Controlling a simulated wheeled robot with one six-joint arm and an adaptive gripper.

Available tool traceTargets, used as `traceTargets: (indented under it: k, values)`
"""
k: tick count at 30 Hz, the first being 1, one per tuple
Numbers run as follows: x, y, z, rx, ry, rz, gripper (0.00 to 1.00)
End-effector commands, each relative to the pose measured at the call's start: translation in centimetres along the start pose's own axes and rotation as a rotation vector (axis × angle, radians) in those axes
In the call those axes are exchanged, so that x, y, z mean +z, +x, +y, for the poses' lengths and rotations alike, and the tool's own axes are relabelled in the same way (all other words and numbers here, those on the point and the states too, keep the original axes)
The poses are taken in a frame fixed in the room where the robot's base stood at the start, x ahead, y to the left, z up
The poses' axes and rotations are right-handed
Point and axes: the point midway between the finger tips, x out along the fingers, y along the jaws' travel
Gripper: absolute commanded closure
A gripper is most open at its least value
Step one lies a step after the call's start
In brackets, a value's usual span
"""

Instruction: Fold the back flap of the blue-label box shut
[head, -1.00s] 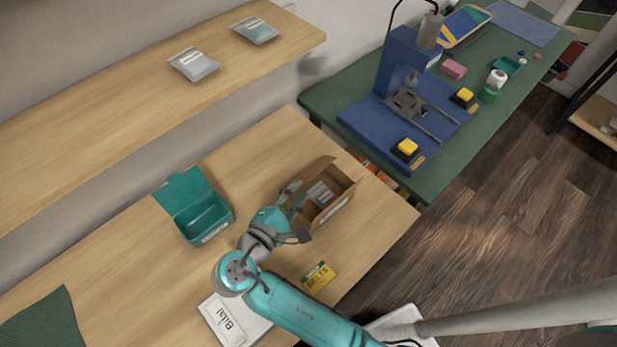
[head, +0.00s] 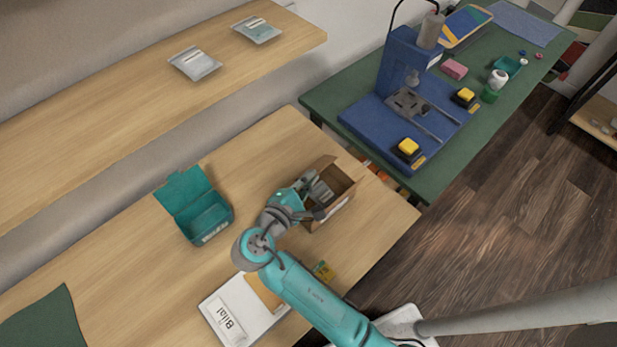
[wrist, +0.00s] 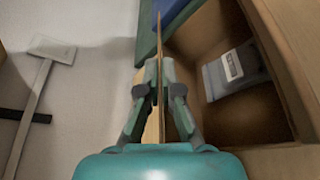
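The brown cardboard box (head: 343,203) stands open near the right end of the wooden table. A pale label shows on its front side; its colour is hard to tell. In the wrist view the box's open inside (wrist: 228,118) is at the right, with a grey packet (wrist: 236,70) in it. A thin upright flap (wrist: 160,40), seen edge-on, runs between my fingertips. My gripper (head: 312,188) is at the box's left side, and in the wrist view its fingers (wrist: 161,85) are close together on both sides of the flap, seemingly pinching it. My gripper hides part of the box.
An open teal box (head: 205,218) stands left of the cardboard box. A green bench (head: 440,170) with a blue press (head: 400,70) stands behind right. The table's left middle is clear.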

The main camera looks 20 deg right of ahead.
Motion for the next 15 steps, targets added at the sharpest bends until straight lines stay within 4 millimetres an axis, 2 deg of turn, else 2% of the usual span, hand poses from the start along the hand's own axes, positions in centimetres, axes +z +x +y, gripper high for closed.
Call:
traceTargets:
  k: [7, 15]
  values:
    - [0.0, 0.0, -0.1, 0.007, 0.015, -0.001, 1.00]
    - [-0.1, 0.0, -1.1, 0.071, 0.169, -0.002, 1.00]
